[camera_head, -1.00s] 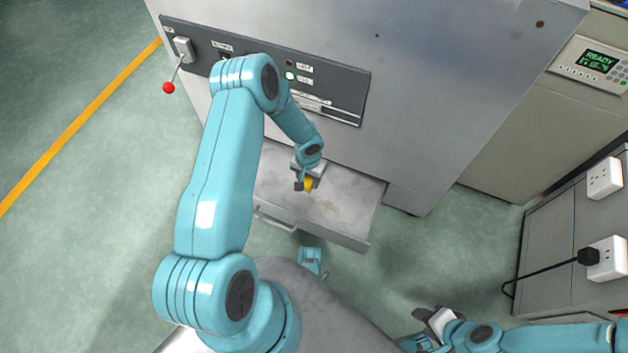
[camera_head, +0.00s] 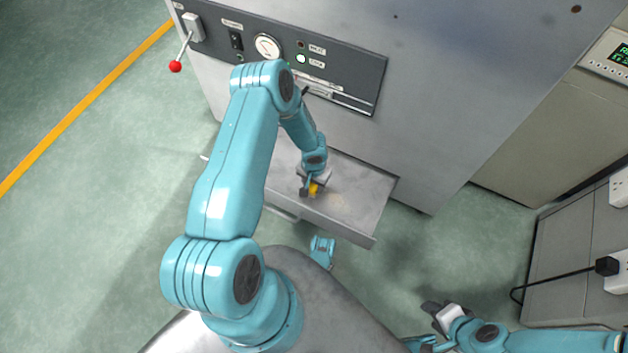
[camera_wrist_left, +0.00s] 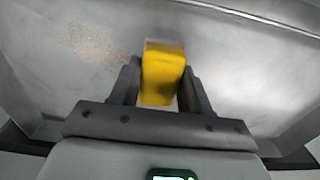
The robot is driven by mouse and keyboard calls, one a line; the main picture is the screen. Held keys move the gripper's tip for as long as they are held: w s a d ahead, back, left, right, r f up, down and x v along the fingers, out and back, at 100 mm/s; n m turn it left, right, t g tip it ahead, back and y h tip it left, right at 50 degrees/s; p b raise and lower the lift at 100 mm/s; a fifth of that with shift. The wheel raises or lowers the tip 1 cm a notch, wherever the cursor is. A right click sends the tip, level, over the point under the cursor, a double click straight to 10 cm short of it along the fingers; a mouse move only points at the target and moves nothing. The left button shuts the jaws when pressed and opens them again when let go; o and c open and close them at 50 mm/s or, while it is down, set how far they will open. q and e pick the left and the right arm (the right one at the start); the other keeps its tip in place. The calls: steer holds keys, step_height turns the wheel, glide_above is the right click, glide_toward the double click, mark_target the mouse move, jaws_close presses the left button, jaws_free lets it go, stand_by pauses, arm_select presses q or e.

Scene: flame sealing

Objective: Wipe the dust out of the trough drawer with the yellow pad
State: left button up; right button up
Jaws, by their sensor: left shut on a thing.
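The trough drawer (camera_head: 365,195) is pulled out from the lower front of the grey machine. It is a shallow metal tray; it also fills the left wrist view (camera_wrist_left: 235,60). A faint tan patch of dust (camera_wrist_left: 95,42) lies on its floor, left of the pad in the left wrist view. My left gripper (camera_head: 310,190) is over the drawer, shut on the yellow pad (camera_wrist_left: 163,75). The pad also shows in the head view (camera_head: 315,189); whether it touches the floor is unclear. My right gripper (camera_head: 437,312) is low at the right, away from the drawer; its fingers are too small to read.
The machine's panel (camera_head: 325,75) carries a gauge, a green light and a red-knobbed lever (camera_head: 176,66). A grey cabinet with sockets (camera_head: 575,235) and a black cable stands at the right. Open green floor lies between drawer and cabinet.

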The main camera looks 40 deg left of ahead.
arm_select(q)
steer(key=shift+f+b, duration=1)
steer(key=shift+b, duration=0.1)
stand_by(0.6)
steer(key=shift+w+d, duration=0.1)
steer(key=shift+w+d+b, duration=0.25)
steer(key=shift+d+b, duration=0.2)
steer(key=shift+d, duration=0.25)
steer(key=shift+w+d+b, duration=0.2)
steer(key=shift+d+b, duration=0.25)
steer(key=shift+d, duration=0.25)
steer(key=shift+w+d+r, duration=0.1)
steer(key=shift+d, duration=0.25)
